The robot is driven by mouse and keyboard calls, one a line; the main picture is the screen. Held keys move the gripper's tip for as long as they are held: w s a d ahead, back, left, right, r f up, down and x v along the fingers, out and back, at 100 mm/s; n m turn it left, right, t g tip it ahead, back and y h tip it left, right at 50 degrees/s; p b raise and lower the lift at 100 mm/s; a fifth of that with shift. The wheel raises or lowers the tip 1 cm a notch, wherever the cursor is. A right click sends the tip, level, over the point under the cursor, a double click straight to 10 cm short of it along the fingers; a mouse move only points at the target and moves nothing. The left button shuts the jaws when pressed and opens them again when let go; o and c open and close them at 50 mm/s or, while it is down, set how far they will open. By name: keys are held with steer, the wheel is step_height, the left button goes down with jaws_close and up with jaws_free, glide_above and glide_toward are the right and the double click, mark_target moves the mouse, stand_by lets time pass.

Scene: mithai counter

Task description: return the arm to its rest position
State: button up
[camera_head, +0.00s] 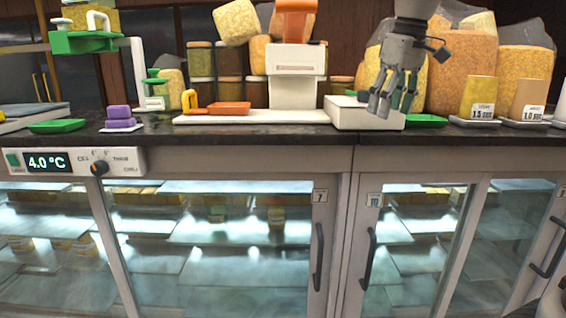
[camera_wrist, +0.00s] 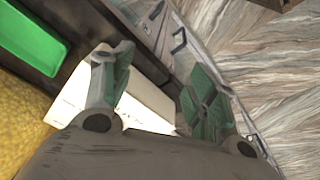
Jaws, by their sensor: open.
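My gripper (camera_head: 392,98) hangs from my arm at the upper right of the head view, with its fingers pointing down. It is in front of and above a white box (camera_head: 350,114) on the dark counter (camera_head: 240,137). In the wrist view my gripper (camera_wrist: 155,95) shows its two fingers spread apart with nothing between them. The white box (camera_wrist: 140,108) lies beyond the fingers there. Whether the fingers touch the box cannot be told.
A green tray (camera_head: 425,121) lies right of the white box; an orange tray (camera_head: 229,108) sits on a white board to the left. Large yellow sacks (camera_head: 463,72) stand behind my gripper. The glass-fronted cooler has protruding handles (camera_head: 369,258). Floor shows in the wrist view (camera_wrist: 270,70).

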steer(key=s+d+f+m+t, duration=0.1)
steer(key=s+d+f+m, duration=0.2)
steer(key=s+d+f, duration=0.3)
steer(key=s+d+f+m+t, duration=0.1)
steer(key=s+d+f+m, duration=0.2)
steer(key=s+d+f, duration=0.4)
steer(key=s+f, duration=0.2)
steer(key=s, duration=0.6)
steer(key=shift+f+h, duration=0.4)
steer(key=shift+c, duration=0.5)
